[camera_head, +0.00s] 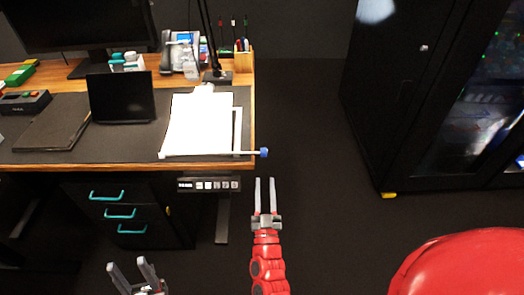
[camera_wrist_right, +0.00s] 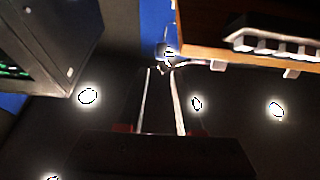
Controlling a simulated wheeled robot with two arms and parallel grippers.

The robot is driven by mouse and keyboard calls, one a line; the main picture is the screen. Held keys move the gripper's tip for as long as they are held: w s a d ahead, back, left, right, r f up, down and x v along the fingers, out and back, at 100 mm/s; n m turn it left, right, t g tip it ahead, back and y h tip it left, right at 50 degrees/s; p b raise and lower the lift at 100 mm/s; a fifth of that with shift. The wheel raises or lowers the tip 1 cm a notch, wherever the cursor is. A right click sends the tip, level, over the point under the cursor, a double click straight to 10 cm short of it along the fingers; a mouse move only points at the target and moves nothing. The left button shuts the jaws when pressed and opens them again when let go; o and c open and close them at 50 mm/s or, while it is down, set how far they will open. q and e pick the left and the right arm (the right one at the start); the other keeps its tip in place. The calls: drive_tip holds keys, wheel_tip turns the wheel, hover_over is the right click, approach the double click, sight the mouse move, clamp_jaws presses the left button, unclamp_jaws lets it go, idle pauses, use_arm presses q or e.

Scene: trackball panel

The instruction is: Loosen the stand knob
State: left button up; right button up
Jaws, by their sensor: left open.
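A small blue knob (camera_head: 264,152) sits on the end of a thin pale rod that sticks out past the desk's right front corner, by the stand with white sheets (camera_head: 197,125). My right gripper (camera_head: 265,180) is below the knob in the head view, its two fingers pointing up toward it, parted and empty. In the right wrist view the fingers (camera_wrist_right: 160,72) also show apart, with a small bluish shape, possibly the knob, just beyond their tips; it is too blurred to be sure. My left gripper (camera_head: 134,268) is open and empty at the bottom left, in front of the drawers.
The desk (camera_head: 90,160) carries a monitor, a dark tablet, a phone, a lamp and a pen holder. A control strip (camera_head: 208,184) hangs under its front edge. A dark cabinet (camera_head: 395,95) stands to the right. A red rounded object (camera_head: 465,265) fills the lower right.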

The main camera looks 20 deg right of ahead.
sight(264, 156)
drive_tip(key=x, duration=1.1)
drive_tip(key=shift+w, duration=0.15)
clamp_jaws()
